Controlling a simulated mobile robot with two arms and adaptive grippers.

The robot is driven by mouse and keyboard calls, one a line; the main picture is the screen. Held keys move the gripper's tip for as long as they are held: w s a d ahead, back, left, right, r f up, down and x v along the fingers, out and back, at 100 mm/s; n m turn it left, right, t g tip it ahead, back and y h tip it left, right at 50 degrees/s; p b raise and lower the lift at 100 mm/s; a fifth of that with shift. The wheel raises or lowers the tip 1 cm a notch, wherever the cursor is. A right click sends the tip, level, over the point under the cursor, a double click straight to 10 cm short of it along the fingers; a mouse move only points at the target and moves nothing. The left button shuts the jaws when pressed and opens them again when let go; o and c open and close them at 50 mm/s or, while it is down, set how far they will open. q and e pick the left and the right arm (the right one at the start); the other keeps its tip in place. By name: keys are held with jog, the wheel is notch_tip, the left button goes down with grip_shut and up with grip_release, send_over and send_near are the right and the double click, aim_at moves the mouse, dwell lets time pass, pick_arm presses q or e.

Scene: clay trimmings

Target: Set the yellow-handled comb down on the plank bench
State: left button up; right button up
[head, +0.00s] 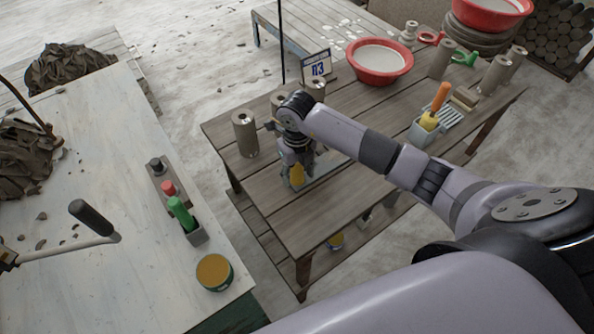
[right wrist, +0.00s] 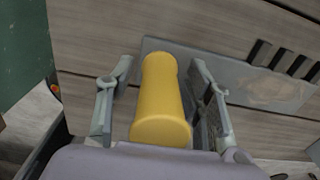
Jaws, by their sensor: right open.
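The yellow-handled comb lies on the plank bench (head: 330,222). Its yellow handle (head: 297,175) shows below my right gripper (head: 296,166) in the head view. In the right wrist view the yellow handle (right wrist: 160,100) points toward the camera, and the flat grey comb plate (right wrist: 225,75) with its teeth at the right rests on the planks. My right gripper (right wrist: 165,100) is open, with one finger on each side of the handle and gaps visible. Most of the comb plate is hidden by my arm in the head view. My left gripper is not in view.
Clay cylinders (head: 245,134) stand near the bench's left and back edges. A red basin (head: 378,62) and a grey caddy with tools (head: 424,132) stand farther back and right. A pale table (head: 110,150) is at left. The bench's near end is clear.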

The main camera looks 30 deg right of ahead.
notch_tip(320, 180, up, 12)
jog(key=shift+r+b, duration=0.1)
jog(key=shift+b, duration=0.85)
